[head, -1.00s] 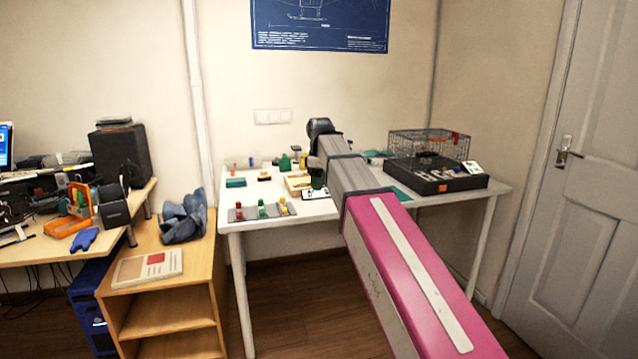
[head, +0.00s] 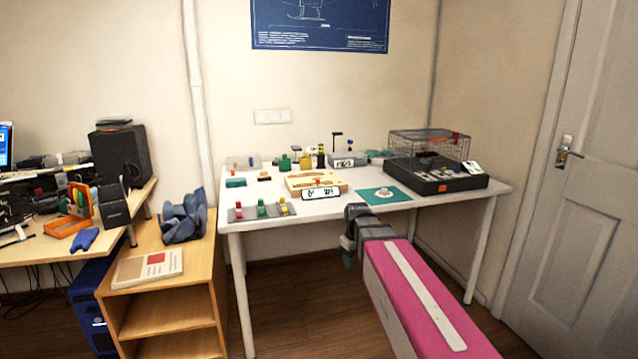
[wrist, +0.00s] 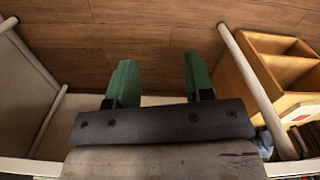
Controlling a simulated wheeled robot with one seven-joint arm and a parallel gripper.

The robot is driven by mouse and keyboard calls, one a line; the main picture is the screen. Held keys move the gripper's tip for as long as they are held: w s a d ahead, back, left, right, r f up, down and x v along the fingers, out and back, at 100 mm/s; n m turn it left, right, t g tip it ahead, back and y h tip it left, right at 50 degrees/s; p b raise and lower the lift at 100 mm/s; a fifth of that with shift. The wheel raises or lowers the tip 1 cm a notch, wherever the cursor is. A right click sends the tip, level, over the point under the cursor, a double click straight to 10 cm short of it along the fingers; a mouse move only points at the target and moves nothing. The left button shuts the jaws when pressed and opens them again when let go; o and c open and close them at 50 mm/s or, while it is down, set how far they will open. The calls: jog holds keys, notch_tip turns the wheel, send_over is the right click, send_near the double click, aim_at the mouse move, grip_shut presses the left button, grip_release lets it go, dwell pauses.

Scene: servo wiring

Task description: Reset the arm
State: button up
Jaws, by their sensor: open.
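My arm, with its pink link, is drawn back in front of the white table (head: 330,214) in the head view. My gripper (head: 349,262) hangs off the table's front edge, below the tabletop, and is mostly hidden behind my wrist. In the wrist view, the two green fingers of my gripper (wrist: 155,80) stand well apart with nothing between them. They are over the wooden floor (wrist: 150,40).
The white table carries a wooden board (head: 322,190), a teal mat (head: 372,198), a grey strip with coloured pieces (head: 250,215) and a black tray (head: 425,184). A wooden shelf unit (head: 140,293) stands left of the table. A door (head: 585,200) is at right.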

jog(key=s+d+f+m, duration=0.6)
jog(key=s+f, duration=0.5)
jog(key=f, duration=0.2)
jog(key=shift+s+d, duration=0.2)
jog(key=shift+d, duration=0.3)
